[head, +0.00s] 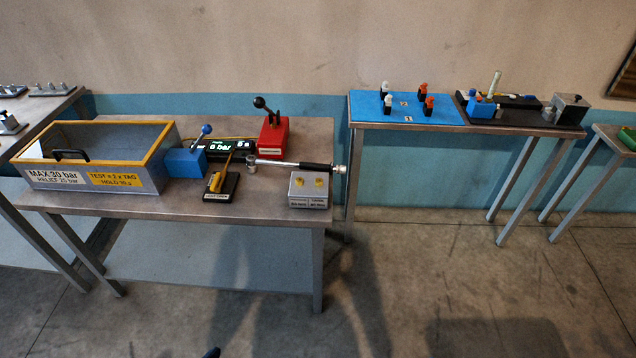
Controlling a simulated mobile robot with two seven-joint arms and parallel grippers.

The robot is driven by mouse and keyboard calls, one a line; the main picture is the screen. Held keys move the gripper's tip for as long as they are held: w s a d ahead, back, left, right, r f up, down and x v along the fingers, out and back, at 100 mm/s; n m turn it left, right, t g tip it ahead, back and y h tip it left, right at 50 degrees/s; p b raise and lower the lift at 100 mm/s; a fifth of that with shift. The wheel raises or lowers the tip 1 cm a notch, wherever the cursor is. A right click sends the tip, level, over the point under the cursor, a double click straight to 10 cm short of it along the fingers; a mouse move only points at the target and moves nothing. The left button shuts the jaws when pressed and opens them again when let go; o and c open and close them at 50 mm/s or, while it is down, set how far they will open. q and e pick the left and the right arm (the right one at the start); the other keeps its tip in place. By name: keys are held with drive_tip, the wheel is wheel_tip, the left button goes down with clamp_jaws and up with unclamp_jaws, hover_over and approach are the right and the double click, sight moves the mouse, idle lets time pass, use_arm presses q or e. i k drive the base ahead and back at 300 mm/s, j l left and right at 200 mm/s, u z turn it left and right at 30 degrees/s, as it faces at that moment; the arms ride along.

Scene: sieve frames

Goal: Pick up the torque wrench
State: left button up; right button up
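The torque wrench (315,166) has a chrome shaft and a black handle grip. It lies crosswise near the right end of the metal table (130,205) in the head view. Its square-drive head is at the left and its handle end reaches the table's right edge. It passes behind the grey block with two brass fittings (310,190); whether they touch is unclear. Neither of my grippers is recognisable in view. A small dark tip shows at the bottom edge, and I cannot tell what it is.
An open yellow-rimmed test box (60,178), a blue block with a lever (185,162), a red lever unit (275,136), a display (220,148) and a yellow-handled valve (217,184) share the table. A second table with a blue mat (440,106) stands right. The front floor is clear.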

sight(252, 160)
drive_tip(key=k, duration=0.45)
drive_tip(key=k+u, duration=0.25)
drive_tip(key=k, duration=0.15)
drive_tip(key=k+j+u, duration=0.3)
drive_tip(key=l+u, duration=0.2)
drive_tip(key=u, duration=1.4)
drive_tip(key=i+l, duration=0.1)
drive_tip(key=l, duration=0.95)
drive_tip(key=i+l, duration=0.1)
drive_tip(key=l, duration=1)
drive_tip(key=i+l, duration=0.1)
drive_tip(key=l, duration=0.95)
drive_tip(key=i+l+u, duration=0.1)
drive_tip(key=l, duration=0.95)
